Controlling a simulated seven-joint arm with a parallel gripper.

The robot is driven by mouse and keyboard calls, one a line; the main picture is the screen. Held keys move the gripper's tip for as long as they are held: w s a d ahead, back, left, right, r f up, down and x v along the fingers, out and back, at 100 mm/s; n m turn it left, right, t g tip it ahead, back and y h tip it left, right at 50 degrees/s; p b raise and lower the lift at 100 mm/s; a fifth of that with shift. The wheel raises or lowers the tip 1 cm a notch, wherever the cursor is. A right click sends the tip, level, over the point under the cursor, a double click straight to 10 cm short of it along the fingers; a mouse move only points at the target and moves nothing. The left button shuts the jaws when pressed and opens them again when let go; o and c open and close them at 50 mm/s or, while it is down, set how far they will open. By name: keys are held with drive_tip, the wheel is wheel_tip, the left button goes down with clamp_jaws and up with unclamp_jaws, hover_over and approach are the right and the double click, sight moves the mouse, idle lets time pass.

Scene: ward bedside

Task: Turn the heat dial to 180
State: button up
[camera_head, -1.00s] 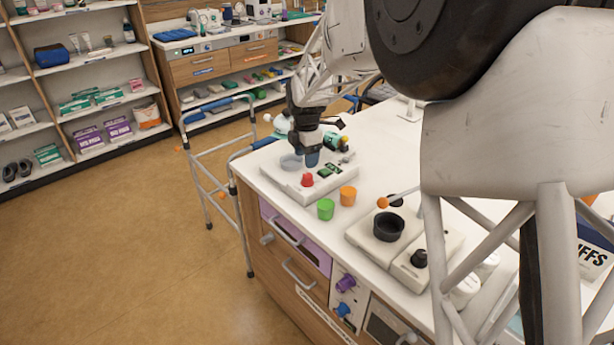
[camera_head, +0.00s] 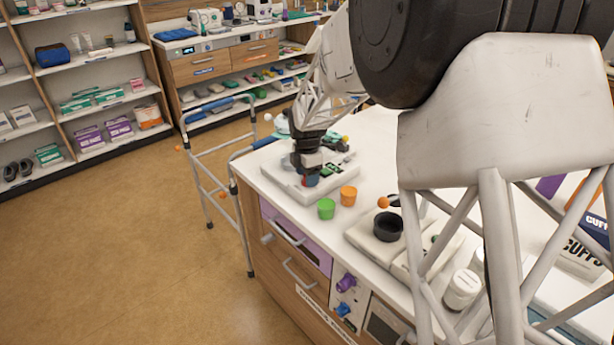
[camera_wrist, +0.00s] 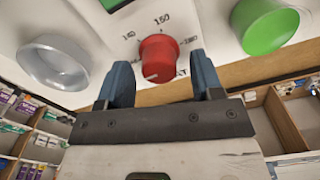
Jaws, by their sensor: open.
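The red heat dial (camera_wrist: 158,58) is on a white panel in the wrist view, with small printed numbers around it. A mark by its top looks like 150 or 160; the number to its right is too blurred to read surely. A pale line on the dial's face lies toward the lower left. My gripper (camera_wrist: 159,66) is open, with one blue-grey finger on each side of the dial; I cannot tell if either touches it. In the head view my gripper (camera_head: 311,178) is down over the white device (camera_head: 282,180), mostly hiding the dial.
A base with a black bowl (camera_head: 388,227) is further right. A grey metal bowl (camera_wrist: 54,63) is left of the dial. A walker (camera_head: 212,160) stands beside the counter.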

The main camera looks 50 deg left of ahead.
drive_tip(key=shift+f, duration=0.3)
drive_tip(key=c, duration=0.9)
